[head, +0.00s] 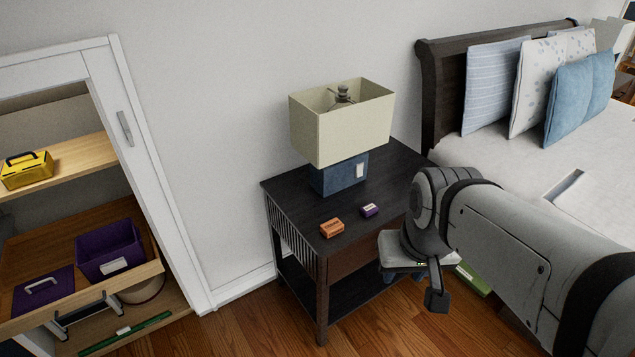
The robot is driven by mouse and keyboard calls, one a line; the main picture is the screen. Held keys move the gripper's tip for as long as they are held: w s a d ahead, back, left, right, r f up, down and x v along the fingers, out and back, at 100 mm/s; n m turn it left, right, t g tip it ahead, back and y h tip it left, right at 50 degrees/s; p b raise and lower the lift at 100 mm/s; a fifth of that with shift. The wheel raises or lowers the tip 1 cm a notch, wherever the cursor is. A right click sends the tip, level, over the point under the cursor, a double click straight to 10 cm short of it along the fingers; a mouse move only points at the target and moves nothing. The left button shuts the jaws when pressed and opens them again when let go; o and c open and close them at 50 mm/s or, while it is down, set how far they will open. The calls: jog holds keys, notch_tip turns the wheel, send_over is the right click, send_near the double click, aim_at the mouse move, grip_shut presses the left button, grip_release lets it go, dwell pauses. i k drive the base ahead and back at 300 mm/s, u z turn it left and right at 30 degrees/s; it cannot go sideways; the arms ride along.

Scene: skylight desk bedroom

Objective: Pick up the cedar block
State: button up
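A small orange-brown block (332,228), which looks like the cedar block, lies on the front part of the dark nightstand top (290,205). It has a small label on its face. My gripper (412,287) is to the right of the nightstand's front, apart from the block and pointing down. Its dark fingertips appear spread apart with nothing between them. The far finger is partly hidden by the gripper body.
A small purple block (370,210) lies right of the orange-brown one. A lamp (340,120) with a blue base stands behind them. A bed (590,160) is at right. An open cupboard (75,150) at left holds a yellow toolbox (27,170) and a purple bin (108,250).

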aim_at(328, 229)
jog(key=z, duration=0.15)
jog(key=i, duration=0.95)
jog(key=u, duration=0.05)
